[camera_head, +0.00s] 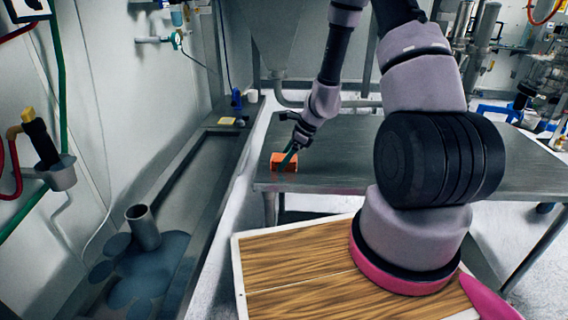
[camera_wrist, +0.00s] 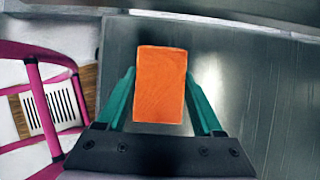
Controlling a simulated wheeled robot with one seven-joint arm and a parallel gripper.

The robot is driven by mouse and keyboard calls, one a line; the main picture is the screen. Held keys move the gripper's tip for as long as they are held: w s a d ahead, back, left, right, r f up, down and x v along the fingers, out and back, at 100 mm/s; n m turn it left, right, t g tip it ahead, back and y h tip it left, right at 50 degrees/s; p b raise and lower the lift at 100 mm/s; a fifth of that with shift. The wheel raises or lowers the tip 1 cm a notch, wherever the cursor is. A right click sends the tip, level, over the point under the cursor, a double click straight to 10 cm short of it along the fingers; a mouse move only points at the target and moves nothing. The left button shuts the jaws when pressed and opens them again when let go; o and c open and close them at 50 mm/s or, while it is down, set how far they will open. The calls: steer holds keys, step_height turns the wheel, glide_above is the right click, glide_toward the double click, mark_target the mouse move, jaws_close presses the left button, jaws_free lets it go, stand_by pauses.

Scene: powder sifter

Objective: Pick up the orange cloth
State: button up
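The orange cloth (camera_head: 284,166) is a small block-like orange piece at the left end of the grey metal table. In the wrist view the cloth (camera_wrist: 160,85) is an upright rectangle in the middle. My gripper (camera_head: 292,156) is low over the table at the cloth, pointing down. In the wrist view its two teal fingers (camera_wrist: 160,75) stand apart, one on each side of the cloth. The fingertips are close to the cloth's sides, and whether they touch it is unclear.
The metal table (camera_head: 340,150) is bare to the right of the cloth. A long dark trough (camera_head: 195,180) runs along the left wall, with a grey cylinder (camera_head: 143,228) at its near end. A yellow piece (camera_head: 227,121) and a blue item (camera_head: 237,98) are near its far end.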

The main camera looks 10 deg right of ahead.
steer(key=c, duration=0.3)
steer(key=shift+r, duration=0.1)
step_height(320, 180, up, 10)
steer(key=shift+f, duration=0.1)
stand_by(0.4)
